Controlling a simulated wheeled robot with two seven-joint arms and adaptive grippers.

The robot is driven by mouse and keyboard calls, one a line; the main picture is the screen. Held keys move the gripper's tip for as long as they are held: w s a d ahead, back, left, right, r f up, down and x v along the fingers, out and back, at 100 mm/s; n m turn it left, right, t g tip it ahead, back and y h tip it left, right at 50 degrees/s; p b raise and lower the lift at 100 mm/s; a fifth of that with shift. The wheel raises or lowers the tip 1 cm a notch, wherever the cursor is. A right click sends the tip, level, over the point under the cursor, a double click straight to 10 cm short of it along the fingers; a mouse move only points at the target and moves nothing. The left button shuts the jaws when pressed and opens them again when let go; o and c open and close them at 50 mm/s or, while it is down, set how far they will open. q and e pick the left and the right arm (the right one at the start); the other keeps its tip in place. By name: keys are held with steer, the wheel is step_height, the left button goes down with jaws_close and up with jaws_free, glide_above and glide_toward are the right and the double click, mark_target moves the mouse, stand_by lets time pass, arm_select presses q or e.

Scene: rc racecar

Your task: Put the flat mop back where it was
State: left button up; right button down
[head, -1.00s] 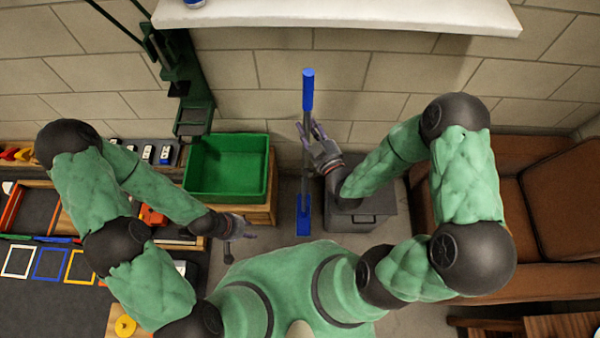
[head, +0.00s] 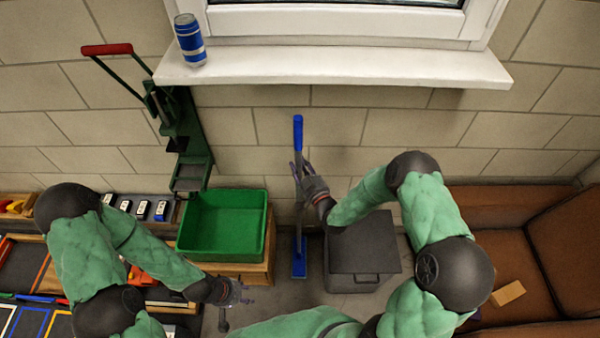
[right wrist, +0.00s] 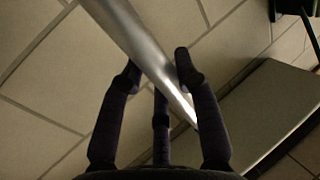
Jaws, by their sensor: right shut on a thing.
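The flat mop stands upright near the wall, with a blue grip (head: 298,132) on top, a grey shaft and a flat blue head (head: 299,264) at the floor. My right gripper (head: 301,172) is shut on the shaft below the blue grip. In the right wrist view the shiny shaft (right wrist: 140,45) runs slantwise between the dark fingers (right wrist: 158,90); the mop's head is out of that view. My left gripper (head: 234,304) is empty and its fingers look spread, low and left of the mop, in front of the wooden box.
A green crate (head: 183,240) on a wooden box (head: 262,268) stands left of the mop. A dark grey lidded bin (head: 362,245) stands close on its right. A white windowsill (head: 340,72) with a blue can (head: 189,40) juts out above. A brown sofa (head: 500,255) is at right.

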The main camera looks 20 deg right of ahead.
steer(key=shift+w+f, duration=0.25)
steer(key=shift+w, duration=0.1)
steer(key=shift+f+b, duration=0.55)
steer(key=shift+f, duration=0.95)
steer(key=c, duration=0.9)
jaws_free()
steer(key=shift+f, duration=0.15)
